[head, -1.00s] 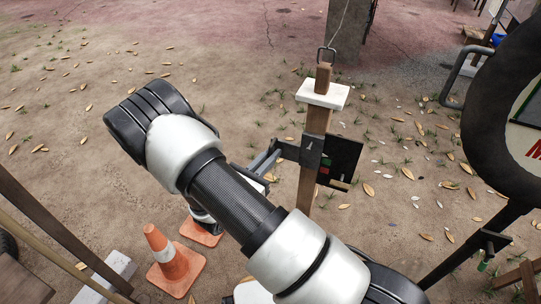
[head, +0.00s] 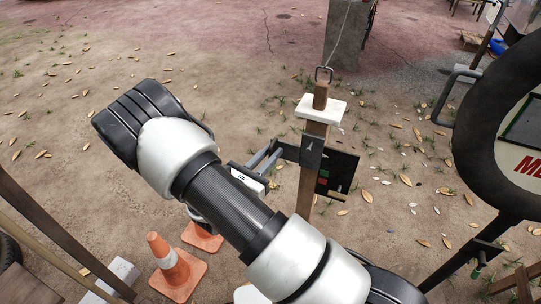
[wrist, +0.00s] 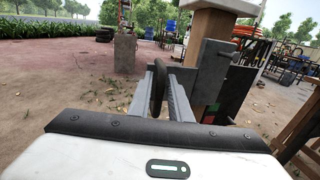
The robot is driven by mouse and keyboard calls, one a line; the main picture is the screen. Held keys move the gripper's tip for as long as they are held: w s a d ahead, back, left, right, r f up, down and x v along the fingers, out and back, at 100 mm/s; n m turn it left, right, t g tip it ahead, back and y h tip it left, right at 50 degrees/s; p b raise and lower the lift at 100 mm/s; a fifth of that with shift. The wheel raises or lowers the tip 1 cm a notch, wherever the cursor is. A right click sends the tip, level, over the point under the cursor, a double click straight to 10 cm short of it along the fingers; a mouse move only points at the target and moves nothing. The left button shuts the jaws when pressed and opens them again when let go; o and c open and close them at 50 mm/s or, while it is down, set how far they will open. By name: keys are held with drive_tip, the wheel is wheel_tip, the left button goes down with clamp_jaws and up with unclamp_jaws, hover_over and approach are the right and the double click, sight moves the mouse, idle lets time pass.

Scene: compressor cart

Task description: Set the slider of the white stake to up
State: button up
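A dark panel (head: 342,171) with red and green marks stands behind the post. My gripper (head: 277,151) reaches the slider from the left. In the wrist view, my gripper (wrist: 160,92) has its two fingers closed around the slider's dark upright handle (wrist: 157,82). The slider's grey plate (wrist: 211,66) stands right of the fingers, below the cap.
Two orange cones (head: 178,268) stand below my arm. A thin wire rises from the hook (head: 324,73) on the post.

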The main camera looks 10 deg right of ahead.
drive_tip(key=shift+f, duration=0.1)
drive_tip(key=p+v, duration=0.1)
drive_tip(key=v, duration=1.6)
drive_tip(key=shift+a, duration=0.15)
drive_tip(key=shift+s, duration=0.15)
